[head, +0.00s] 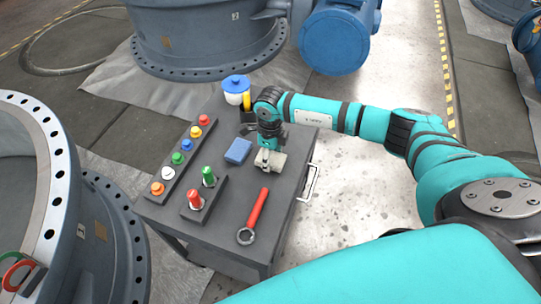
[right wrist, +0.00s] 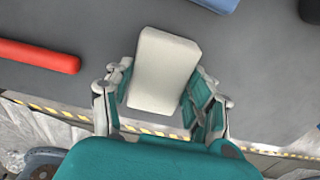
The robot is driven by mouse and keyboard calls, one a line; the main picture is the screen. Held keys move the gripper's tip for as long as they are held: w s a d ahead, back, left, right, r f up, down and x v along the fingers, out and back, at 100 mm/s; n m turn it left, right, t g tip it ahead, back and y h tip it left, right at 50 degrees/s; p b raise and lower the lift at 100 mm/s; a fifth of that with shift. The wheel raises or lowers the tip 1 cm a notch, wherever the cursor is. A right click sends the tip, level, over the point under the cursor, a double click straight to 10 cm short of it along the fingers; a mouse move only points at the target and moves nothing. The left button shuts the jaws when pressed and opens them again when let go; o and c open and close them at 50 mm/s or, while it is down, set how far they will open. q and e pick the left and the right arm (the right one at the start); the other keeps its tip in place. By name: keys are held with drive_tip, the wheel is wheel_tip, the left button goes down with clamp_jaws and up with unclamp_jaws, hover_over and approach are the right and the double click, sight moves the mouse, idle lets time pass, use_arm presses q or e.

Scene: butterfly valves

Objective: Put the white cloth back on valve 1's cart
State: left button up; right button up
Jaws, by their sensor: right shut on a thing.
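The white cloth (head: 277,162) is a small pale block at the right side of the grey cart top (head: 225,222). My right gripper (head: 267,155) is above it, pointing down, shut on it. In the right wrist view the cloth (right wrist: 163,70) sits between the two teal fingers of my right gripper (right wrist: 157,98), over the grey top near its edge. I cannot tell whether the cloth rests on the top or hangs just above it. My left gripper is not in view.
On the cart are a blue sponge (head: 238,151), a red-handled wrench (head: 254,215), a white tub with blue lid (head: 236,90), a rack of coloured knobs (head: 182,157) and a block with red and green handles (head: 202,195). Large valves stand left (head: 60,190) and behind (head: 205,35).

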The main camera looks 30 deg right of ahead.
sight(271, 157)
drive_tip(key=shift+f, duration=0.3)
drive_tip(key=o, duration=1.1)
wheel_tip(271, 157, up, 12)
drive_tip(key=shift+r+b, duration=0.2)
drive_tip(key=shift+b, duration=0.2)
